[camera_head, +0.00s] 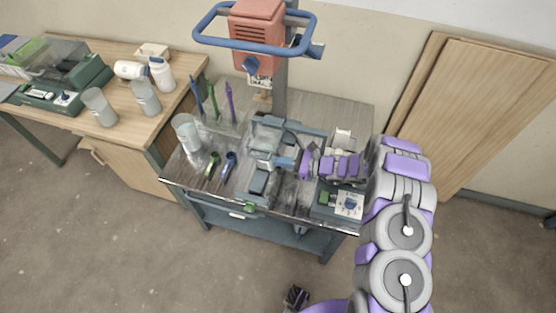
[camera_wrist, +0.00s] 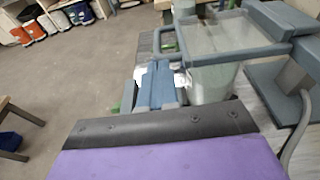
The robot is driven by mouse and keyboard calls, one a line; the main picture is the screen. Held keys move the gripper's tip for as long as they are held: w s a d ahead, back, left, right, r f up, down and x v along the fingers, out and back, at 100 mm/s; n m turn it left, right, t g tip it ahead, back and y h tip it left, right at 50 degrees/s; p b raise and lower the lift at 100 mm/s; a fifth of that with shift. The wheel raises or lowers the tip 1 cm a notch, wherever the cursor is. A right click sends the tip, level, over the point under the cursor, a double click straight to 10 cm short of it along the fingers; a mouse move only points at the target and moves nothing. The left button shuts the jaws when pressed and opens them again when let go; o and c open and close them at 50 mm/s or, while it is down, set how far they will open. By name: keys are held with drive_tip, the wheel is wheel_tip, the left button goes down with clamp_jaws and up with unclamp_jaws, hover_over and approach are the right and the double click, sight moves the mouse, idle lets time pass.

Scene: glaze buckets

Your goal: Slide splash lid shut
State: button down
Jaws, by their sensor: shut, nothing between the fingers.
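The splash lid (camera_wrist: 222,36), a clear panel in a grey-blue frame, lies over the top of a pale translucent bucket (camera_wrist: 212,80) in the wrist view. In the head view the lid (camera_head: 268,134) is small, at the middle of the bench, and how far it covers the bucket is unclear. My gripper (camera_head: 304,164) is shut and empty, just right of the bucket. In the wrist view my gripper (camera_wrist: 160,127) fills the bottom as a purple block with a black edge. A blue block-like part (camera_wrist: 157,84) lies just beyond it; contact cannot be told.
A clear cup (camera_head: 187,131) and upright coloured tools (camera_head: 213,103) are at left. A green-grey box with a dial (camera_head: 345,203) sits at front right. Wooden boards (camera_head: 490,110) lean at right.

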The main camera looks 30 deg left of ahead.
drive_tip(key=p+v, duration=0.1)
drive_tip(key=v, duration=1.1)
drive_tip(key=shift+d, duration=0.3)
